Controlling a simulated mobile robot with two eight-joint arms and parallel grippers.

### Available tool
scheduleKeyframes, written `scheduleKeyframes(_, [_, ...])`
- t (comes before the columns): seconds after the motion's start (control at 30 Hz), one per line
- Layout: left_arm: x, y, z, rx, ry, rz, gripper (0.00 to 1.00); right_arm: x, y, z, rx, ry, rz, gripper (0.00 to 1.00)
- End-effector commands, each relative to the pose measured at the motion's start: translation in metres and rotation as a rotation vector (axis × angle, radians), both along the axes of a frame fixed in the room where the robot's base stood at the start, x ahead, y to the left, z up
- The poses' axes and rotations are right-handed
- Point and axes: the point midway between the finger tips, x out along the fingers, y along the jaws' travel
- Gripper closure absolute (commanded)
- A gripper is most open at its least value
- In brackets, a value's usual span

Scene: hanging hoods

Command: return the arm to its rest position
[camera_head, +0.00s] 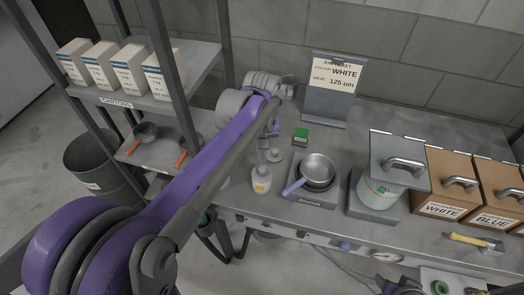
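My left arm (215,150) is purple and grey and reaches from the lower left over the back-left part of the bench. Its gripper (267,138) hangs at the far end, above and behind a small white bottle (261,180). The fingers are small and partly hidden by the arm, so I cannot tell whether they are open or shut. I see nothing clearly held.
On the bench (340,222) are a metal pan (318,168), a green-topped block (301,135), a job ticket stand (331,85), a hooded tub (380,190), brown labelled boxes (449,182) and a yellow-handled tool (465,239). A shelf with cartons (130,68) stands left.

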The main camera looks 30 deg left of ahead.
Motion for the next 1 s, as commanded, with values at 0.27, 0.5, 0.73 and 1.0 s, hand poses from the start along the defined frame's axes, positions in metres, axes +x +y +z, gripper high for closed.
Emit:
scheduleKeyframes(0.27, [0.000,0.000,-0.010,0.000,0.000,0.000,1.00,-0.002,0.000,-0.007,0.000,0.004,0.000,0.50])
scheduleKeyframes(0.5, [0.000,0.000,-0.017,0.000,0.000,0.000,1.00,-0.004,0.000,-0.012,0.000,0.007,0.000,0.50])
scheduleKeyframes(0.73, [0.000,0.000,-0.024,0.000,0.000,0.000,1.00,-0.005,0.000,-0.017,0.000,0.010,0.000,0.50])
scheduleKeyframes(1.0, [0.000,0.000,-0.032,0.000,0.000,0.000,1.00,-0.007,0.000,-0.023,0.000,0.013,0.000,0.50])
